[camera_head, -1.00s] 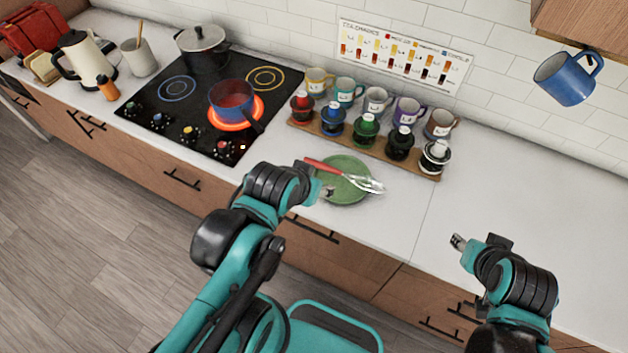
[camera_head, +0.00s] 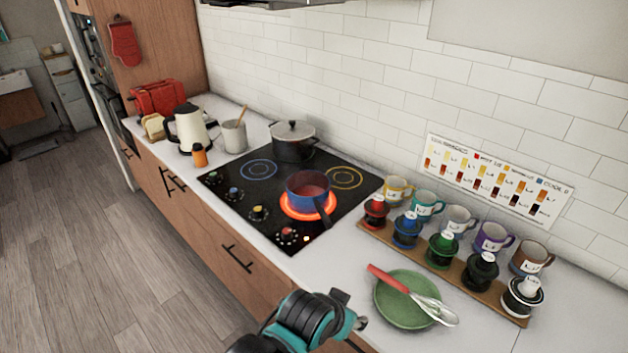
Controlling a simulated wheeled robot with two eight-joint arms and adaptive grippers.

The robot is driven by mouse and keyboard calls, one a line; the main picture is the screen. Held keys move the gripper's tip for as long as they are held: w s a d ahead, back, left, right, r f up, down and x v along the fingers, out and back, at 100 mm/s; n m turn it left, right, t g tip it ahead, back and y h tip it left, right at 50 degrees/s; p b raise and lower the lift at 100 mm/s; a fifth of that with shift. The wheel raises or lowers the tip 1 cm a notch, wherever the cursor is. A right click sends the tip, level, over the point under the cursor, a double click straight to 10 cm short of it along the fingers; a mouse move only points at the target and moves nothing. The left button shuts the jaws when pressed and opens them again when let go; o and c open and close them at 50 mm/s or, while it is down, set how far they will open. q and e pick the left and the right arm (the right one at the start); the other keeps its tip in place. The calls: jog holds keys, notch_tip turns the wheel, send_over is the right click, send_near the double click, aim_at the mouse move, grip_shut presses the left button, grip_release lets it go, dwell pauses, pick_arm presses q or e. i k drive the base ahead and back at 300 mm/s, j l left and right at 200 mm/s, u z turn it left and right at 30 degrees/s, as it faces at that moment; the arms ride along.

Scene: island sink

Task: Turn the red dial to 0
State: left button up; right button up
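The red dial (camera_head: 288,236) sits at the front right corner of the black cooktop (camera_head: 225,196), the nearest in a row of dials. Its pointer setting is too small to read. A blue pot (camera_head: 308,187) with red contents stands on a glowing orange-red burner (camera_head: 311,213). My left gripper (camera_head: 352,311) is low in the picture, to the right of and nearer than the red dial, by the green plate, apart from the dial. Its finger opening is unclear. My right gripper is out of view.
A green plate (camera_head: 393,312) with a red-handled whisk (camera_head: 412,294) lies on the counter. A wooden rack (camera_head: 455,276) of coloured drippers and several mugs stand behind it. The pot's dark handle (camera_head: 323,209) points toward the front right. A lidded pot (camera_head: 292,141) stands farther back.

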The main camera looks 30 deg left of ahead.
aim_at(287, 233)
jog(key=u, duration=0.75)
